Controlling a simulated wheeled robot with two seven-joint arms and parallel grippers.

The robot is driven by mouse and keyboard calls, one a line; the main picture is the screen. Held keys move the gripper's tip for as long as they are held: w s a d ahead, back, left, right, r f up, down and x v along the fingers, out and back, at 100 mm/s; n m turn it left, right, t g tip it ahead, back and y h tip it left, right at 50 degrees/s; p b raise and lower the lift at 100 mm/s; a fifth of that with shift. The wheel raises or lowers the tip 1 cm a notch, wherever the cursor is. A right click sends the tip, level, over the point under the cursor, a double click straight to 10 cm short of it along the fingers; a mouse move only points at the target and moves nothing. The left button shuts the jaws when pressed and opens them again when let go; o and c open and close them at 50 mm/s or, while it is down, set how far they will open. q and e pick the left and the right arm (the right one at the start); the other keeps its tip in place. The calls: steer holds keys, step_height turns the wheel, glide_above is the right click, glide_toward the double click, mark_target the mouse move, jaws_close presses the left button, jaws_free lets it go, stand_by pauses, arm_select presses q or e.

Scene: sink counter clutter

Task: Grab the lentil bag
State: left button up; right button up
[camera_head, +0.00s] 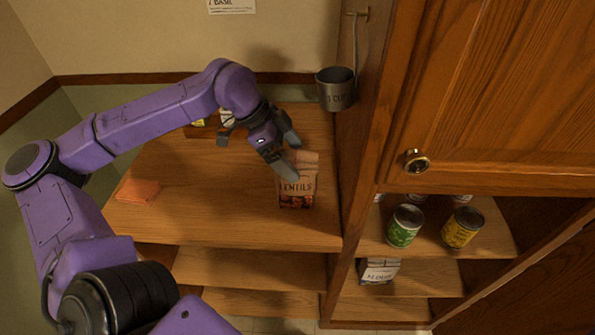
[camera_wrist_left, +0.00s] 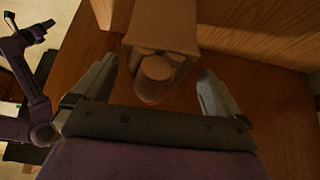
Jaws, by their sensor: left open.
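The lentil bag (camera_head: 298,187) is a brown paper bag with a dark label reading LENTILS. It stands on the wooden counter near the cabinet side. My left gripper (camera_head: 293,158) is open at the upper part of the bag, with one finger in front of its top left. In the left wrist view, the bag (camera_wrist_left: 163,32) shows ahead, between the lines of the two open fingers (camera_wrist_left: 158,88). I cannot tell if either finger touches it. A purple arm, probably my right one, shows at the left of the wrist view; its gripper state is unclear.
A metal cup (camera_head: 336,92) hangs on the cabinet side, behind and right of the bag. An orange cloth-like item (camera_head: 139,191) lies at the counter's left. A yellow item (camera_head: 199,122) is partly hidden behind my arm. Cans (camera_head: 404,226) and a flour bag (camera_head: 380,270) stand on shelves.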

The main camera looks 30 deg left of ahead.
arm_select(q)
steer(key=shift+w+d+f, duration=0.1)
steer(key=shift+d+f, duration=0.15)
steer(key=shift+f, duration=0.15)
steer(key=shift+s, duration=0.25)
steer(key=shift+w, duration=0.1)
jaws_close()
